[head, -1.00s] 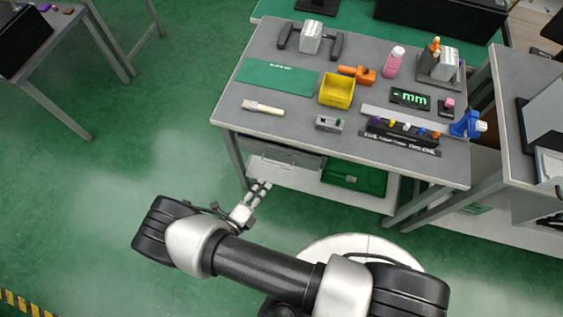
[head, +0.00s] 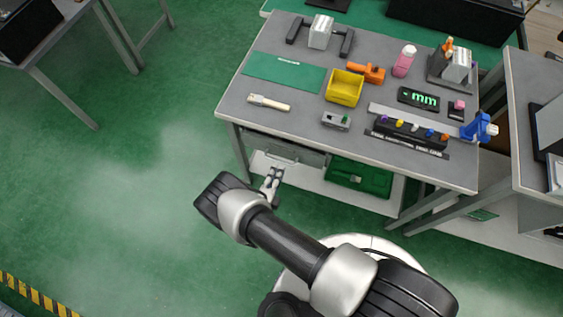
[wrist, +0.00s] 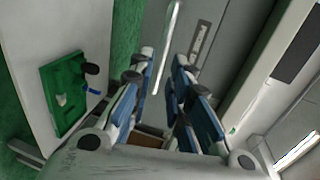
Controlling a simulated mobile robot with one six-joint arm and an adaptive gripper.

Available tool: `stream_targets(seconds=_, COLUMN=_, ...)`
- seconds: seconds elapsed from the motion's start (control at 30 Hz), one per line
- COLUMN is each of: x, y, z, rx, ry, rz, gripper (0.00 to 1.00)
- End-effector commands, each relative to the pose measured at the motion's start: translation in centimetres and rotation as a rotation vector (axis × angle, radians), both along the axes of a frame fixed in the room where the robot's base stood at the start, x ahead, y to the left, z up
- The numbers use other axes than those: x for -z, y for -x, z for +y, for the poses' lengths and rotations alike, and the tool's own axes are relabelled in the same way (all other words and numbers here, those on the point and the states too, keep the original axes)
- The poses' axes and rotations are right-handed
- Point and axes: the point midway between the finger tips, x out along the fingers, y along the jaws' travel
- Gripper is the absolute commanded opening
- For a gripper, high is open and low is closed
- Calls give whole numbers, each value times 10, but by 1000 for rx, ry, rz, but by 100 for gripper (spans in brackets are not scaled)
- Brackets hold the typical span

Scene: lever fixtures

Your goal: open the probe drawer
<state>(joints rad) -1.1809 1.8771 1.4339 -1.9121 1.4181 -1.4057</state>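The probe drawer (head: 308,156) is a grey front under the left part of the workbench, and it looks shut. Its pale bar handle (head: 278,157) runs along the front. My gripper (head: 272,174) is just in front of the drawer in the head view, close to the handle. In the wrist view my gripper (wrist: 164,60) is open, with blue-padded fingers apart. The handle (wrist: 172,40) shows as a long bar beyond and between the fingertips, in front of the grey drawer front (wrist: 212,25) with a dark label. Whether the fingers touch the handle I cannot tell.
A green tray (head: 345,185) lies on the white lower shelf (head: 375,197), right of the drawer; it also shows in the wrist view (wrist: 62,105). The bench top (head: 285,118) holds a yellow bin (head: 344,88) and several tools.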

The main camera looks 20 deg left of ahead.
Motion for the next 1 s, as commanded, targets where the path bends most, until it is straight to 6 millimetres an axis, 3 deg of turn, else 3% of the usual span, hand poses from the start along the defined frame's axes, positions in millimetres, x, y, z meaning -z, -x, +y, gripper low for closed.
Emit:
stream_targets(seconds=0.1, x=6, y=-23, z=-3, rx=6, ry=-2, rz=-1, gripper=18)
stream_targets(seconds=0.33, x=11, y=-48, z=-3, rx=1, ry=-2, rz=0, gripper=18)
stream_targets(seconds=0.7, x=11, y=-53, z=-4, rx=0, ry=-1, rz=0, gripper=18)
stream_targets(seconds=1.0, x=11, y=-53, z=-4, rx=0, ry=0, rz=0, gripper=0)
